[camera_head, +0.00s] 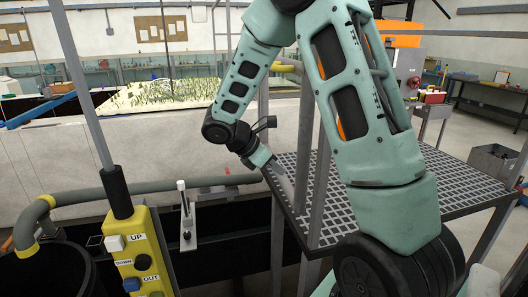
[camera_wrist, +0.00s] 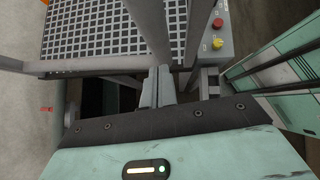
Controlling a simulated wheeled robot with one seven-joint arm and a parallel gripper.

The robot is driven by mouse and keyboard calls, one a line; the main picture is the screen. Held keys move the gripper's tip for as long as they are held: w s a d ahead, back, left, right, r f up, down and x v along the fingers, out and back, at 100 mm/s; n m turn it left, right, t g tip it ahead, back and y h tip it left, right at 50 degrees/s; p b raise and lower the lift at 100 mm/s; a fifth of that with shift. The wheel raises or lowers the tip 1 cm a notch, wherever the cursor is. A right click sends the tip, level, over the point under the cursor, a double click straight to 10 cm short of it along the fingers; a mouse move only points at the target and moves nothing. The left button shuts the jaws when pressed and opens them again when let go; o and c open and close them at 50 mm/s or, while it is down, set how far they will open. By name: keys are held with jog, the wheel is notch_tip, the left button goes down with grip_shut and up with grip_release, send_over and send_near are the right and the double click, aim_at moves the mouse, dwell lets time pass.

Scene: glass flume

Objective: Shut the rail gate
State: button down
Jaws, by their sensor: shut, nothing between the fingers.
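Grey rails and posts stand at the near edge of the grated platform (camera_head: 445,190). A grey post (camera_head: 307,130) rises beside my gripper (camera_head: 279,172) in the head view. I cannot tell which bars form the rail gate, as my arm hides part of them. In the wrist view my gripper (camera_wrist: 158,86) is shut and empty. A thick grey post (camera_wrist: 150,30) stands just beyond its fingertips; whether they touch is unclear. A grey bar (camera_wrist: 85,66) runs across to the left of it.
A yellow pendant (camera_head: 135,250) with UP, DOWN and OUT labels hangs at the front left. A control box (camera_wrist: 211,45) with red and yellow buttons sits right of the post. A dark gap (camera_head: 230,235) lies left of the platform. A grey bin (camera_head: 492,165) stands at right.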

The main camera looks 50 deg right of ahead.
jog(key=shift+s+d+r+p, duration=0.15)
jog(key=shift+s+d+p, duration=0.15)
jog(key=shift+d, duration=0.3)
jog(key=shift+s+d+r+p, duration=0.1)
jog(key=shift+s+d+p, duration=0.15)
jog(key=shift+d, duration=0.35)
jog(key=shift+s+d+f, duration=0.15)
jog(key=shift+d, duration=0.35)
